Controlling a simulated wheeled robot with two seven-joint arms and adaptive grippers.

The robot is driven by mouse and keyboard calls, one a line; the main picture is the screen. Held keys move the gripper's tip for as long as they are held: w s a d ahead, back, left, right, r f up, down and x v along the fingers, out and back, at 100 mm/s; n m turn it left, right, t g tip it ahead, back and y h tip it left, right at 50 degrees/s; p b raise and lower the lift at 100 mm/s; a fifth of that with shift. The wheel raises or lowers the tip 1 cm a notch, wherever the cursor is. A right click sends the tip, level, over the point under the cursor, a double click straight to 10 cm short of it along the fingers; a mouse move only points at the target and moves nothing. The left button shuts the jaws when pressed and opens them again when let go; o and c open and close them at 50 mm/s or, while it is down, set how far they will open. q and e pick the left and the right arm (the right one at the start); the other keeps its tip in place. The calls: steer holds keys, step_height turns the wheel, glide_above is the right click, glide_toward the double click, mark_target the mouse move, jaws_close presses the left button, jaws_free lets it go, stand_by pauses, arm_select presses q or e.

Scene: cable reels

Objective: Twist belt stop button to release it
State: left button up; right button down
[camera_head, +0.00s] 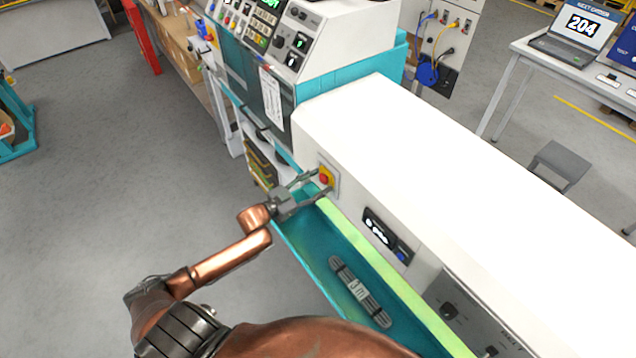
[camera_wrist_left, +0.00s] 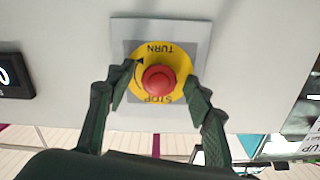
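The belt stop button (camera_wrist_left: 160,79) is a red knob on a yellow disc marked TURN and STOP, set on a pale square plate. In the head view the button (camera_head: 326,176) sits on the white side of the machine. My left gripper (camera_head: 322,184) reaches it from the left. In the left wrist view the two fingers of my left gripper (camera_wrist_left: 156,90) are spread on either side of the red knob, with gaps that look clear of it. Whether the fingertips touch the plate cannot be told. My right gripper is not in view.
A teal tray (camera_head: 312,245) runs along the machine below the button and holds a grey cable bundle (camera_head: 359,290). A display (camera_head: 380,231) is right of the button. A control panel (camera_head: 262,22) stands behind. A laptop table (camera_head: 560,66) is at the back right. Open floor lies left.

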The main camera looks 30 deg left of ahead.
arm_select(q)
steer(key=c, duration=1.1)
steer(key=shift+m, duration=0.3)
steer(key=m, duration=0.3)
steer(key=shift+a, duration=0.1)
steer(key=shift+r+m, duration=0.1)
steer(key=shift+m, duration=2.3)
steer(key=o, duration=1.2)
steer(key=shift+c, duration=0.2)
